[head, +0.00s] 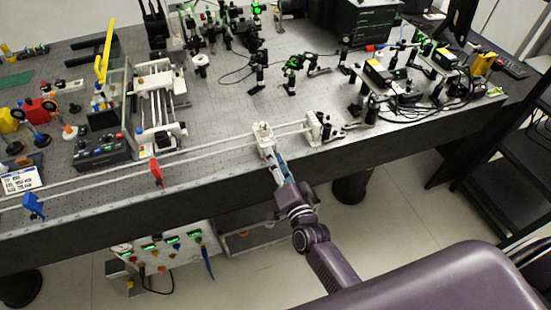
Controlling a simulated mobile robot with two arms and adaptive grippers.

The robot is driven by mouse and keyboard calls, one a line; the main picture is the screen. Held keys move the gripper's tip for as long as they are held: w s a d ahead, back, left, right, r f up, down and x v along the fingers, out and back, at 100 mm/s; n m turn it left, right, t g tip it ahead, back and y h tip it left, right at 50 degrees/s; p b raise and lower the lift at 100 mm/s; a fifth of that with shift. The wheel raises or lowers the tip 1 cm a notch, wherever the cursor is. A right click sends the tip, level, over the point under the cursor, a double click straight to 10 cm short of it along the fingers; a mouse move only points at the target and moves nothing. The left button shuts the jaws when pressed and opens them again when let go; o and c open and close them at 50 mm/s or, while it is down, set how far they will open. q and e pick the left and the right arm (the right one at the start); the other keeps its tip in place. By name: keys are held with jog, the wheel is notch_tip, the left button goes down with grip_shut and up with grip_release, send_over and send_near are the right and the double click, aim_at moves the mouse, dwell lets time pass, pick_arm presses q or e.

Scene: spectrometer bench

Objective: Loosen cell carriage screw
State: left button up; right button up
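The cell carriage (263,132) is a small pale block on the two long rails (205,148) along the front edge of the bench. My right gripper (274,167) reaches up from below to the front side of this carriage, with its tips touching or very close to it. The carriage screw is too small to make out, and the fingertips blend into the carriage. I cannot tell whether the fingers are open or shut. My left gripper is not in view.
A red clip (157,172) and a blue clip (33,205) sit on the rails to the left. A rail end block (320,129) stands to the right. A control box (100,151) and optics occupy the bench (232,112). A black shelf (505,165) stands at right.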

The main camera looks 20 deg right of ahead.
jog(key=s, duration=1.2)
jog(key=shift+d, duration=0.2)
jog(key=s+f+n+g+b, duration=0.1)
jog(key=s+f+n+g, duration=0.2)
jog(key=f, duration=0.7)
jog(key=s+a+f+n+g+y+b, duration=0.15)
jog(key=s+f, duration=0.25)
jog(key=f, duration=0.6)
jog(key=s+f+n+g+b, duration=0.1)
jog(key=s+f+n+g, duration=0.2)
jog(key=f, duration=0.8)
jog(key=s+d+f+n+g+h+b, duration=0.1)
jog(key=s+d+f+n+g, duration=0.1)
jog(key=s+f, duration=0.8)
jog(key=s+d+f+n+g+h+b, duration=0.1)
jog(key=s+d+f+n+g, duration=0.2)
jog(key=s+f, duration=0.7)
jog(key=s+d+g, duration=0.2)
jog(key=s+g, duration=0.2)
jog(key=s, duration=0.4)
jog(key=shift+d+f, duration=0.25)
jog(key=shift+d, duration=0.05)
